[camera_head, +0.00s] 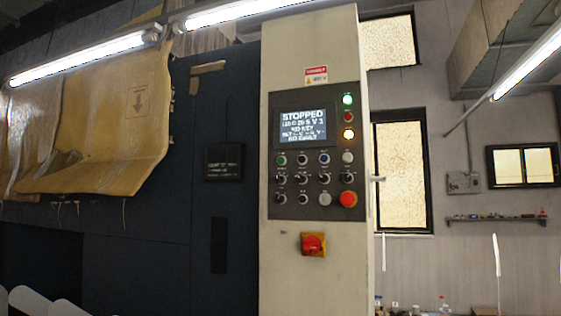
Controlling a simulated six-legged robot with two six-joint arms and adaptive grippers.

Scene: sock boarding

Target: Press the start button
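A dark control panel (313,187) is set in a pale upright cabinet (285,60) in the middle of the head view. Its lit screen (303,132) reads "STOPPED" above smaller, unclear lines. A green button (281,160) is at the left of the row below the screen, but its label is too small to read. A blue button (324,158) and a white button (347,157) are in the same row. A large red mushroom button (348,199) is at the panel's lower right. Neither gripper is in view, and nothing touches the panel.
A red rotary switch (313,244) on yellow sits below. Pale rounded shapes (40,304) show at bottom left. The space before the panel looks clear.

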